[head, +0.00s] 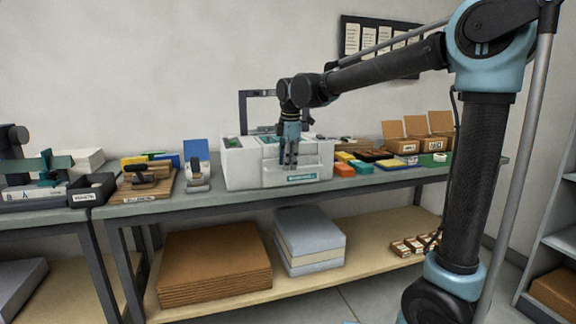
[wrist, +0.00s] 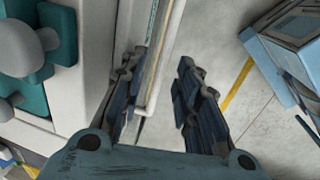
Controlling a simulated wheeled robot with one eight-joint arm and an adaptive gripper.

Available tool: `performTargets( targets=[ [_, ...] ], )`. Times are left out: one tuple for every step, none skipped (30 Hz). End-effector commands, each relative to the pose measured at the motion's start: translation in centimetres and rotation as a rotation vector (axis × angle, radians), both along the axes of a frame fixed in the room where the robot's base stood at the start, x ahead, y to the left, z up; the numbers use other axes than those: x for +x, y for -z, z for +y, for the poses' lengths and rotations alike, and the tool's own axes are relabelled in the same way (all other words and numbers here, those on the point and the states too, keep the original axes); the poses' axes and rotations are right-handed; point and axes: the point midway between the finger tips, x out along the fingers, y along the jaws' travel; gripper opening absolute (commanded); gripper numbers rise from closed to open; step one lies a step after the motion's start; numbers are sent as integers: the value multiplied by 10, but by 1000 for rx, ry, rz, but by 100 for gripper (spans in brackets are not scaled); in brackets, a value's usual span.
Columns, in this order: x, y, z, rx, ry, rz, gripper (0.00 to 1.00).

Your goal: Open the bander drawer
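The bander (head: 243,168) is a white machine on the bench in the head view, with teal parts and a teal label low on its front. The drawer is not clearly distinct; the front around the label (head: 302,177) looks closed. My gripper (head: 290,164) points down in front of the bander. In the wrist view my gripper (wrist: 157,72) is open, fingers apart. A white edge (wrist: 165,70) of the bander's front passes between the fingers, closer to the left one. Whether either finger touches it cannot be told.
A blue and white dispenser (head: 197,165) stands left of the bander. Colored ink blocks (head: 344,169) and open cardboard boxes (head: 395,143) stand right. Brown board stacks (head: 215,262) lie on the shelf below. Floor in front of the bench is clear.

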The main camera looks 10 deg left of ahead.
Motion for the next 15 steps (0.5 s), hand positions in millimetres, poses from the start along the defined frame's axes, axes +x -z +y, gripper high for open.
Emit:
performTargets(
  targets=[
    [1, 4, 0, 0, 0, 0, 30],
    [1, 6, 1, 0, 0, 0, 30],
    [1, 8, 1, 0, 0, 0, 30],
    [2, 9, 1, 0, 0, 0, 30],
    [2, 10, 1, 0, 0, 0, 30],
    [2, 11, 1, 0, 0, 0, 30],
    [2, 11, 1, 0, 0, 0, 30],
    [2, 11, 1, 0, 0, 0, 30],
    [2, 11, 1, 0, 1, 0, 30],
    [2, 11, 1, 0, 1, 0, 30],
    [2, 11, 1, 0, 1, 0, 30],
    [2, 11, 1, 0, 1, 0, 30],
    [2, 11, 1, 0, 1, 0, 30],
    [2, 11, 1, 0, 1, 0, 28],
    [2, 11, 1, 0, 1, 0, 18]
  ],
)
